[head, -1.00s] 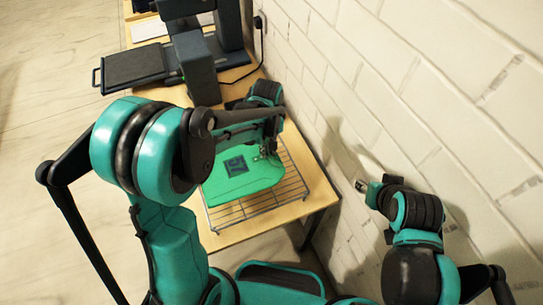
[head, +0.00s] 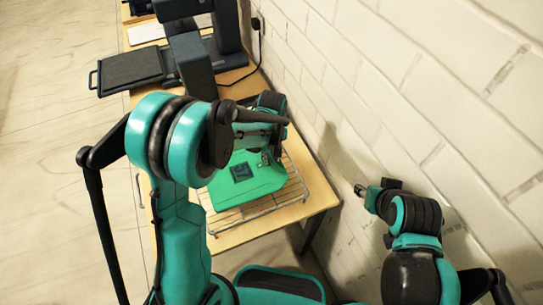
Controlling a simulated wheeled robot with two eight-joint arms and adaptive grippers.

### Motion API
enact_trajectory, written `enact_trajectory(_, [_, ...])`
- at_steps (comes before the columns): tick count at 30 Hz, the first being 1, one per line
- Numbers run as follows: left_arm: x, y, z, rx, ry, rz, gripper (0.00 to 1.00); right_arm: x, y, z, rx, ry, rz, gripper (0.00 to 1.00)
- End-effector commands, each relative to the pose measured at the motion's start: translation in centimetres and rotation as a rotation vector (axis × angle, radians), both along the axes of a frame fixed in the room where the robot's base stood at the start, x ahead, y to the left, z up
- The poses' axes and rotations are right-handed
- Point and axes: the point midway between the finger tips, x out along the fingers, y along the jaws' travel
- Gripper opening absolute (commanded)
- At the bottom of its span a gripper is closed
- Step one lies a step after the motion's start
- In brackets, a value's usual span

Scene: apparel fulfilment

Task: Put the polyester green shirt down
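The green shirt (head: 248,186) lies folded flat, with a dark square print, over a wire rack on the wooden table. My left gripper (head: 268,158) is at the shirt's far right edge, close to the cloth. Its fingers are small and partly hidden by my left arm, so I cannot tell whether it grips the cloth. My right gripper (head: 362,190) is away to the right by the wall, clear of the shirt. Its fingertips are too small to read.
The wire rack (head: 290,193) sits near the front end of the wooden table (head: 232,238). A dark press machine (head: 190,62) with a flat plate (head: 130,72) stands farther back. A white brick wall (head: 400,70) runs close along the right.

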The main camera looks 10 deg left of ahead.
Motion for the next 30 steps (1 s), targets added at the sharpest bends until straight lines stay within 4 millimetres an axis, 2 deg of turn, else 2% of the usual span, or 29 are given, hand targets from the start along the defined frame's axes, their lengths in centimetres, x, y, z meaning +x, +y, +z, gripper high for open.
enact_trajectory(11, [0.0,0.0,0.5,0.000,0.000,0.000,0.32,0.0,0.0,0.4,0.000,0.000,0.000,0.40])
enact_trajectory(14, [0.0,0.0,1.8,0.000,0.000,0.000,0.32,0.0,0.0,0.8,0.000,0.000,0.000,0.40])
enact_trajectory(24, [0.0,-0.1,9.2,0.000,0.000,0.000,0.32,0.0,0.0,2.8,0.000,0.000,0.000,0.40])
enact_trajectory(30, [0.1,-0.1,11.8,0.000,0.000,0.000,0.32,0.0,0.0,3.3,0.000,0.000,0.000,0.40])
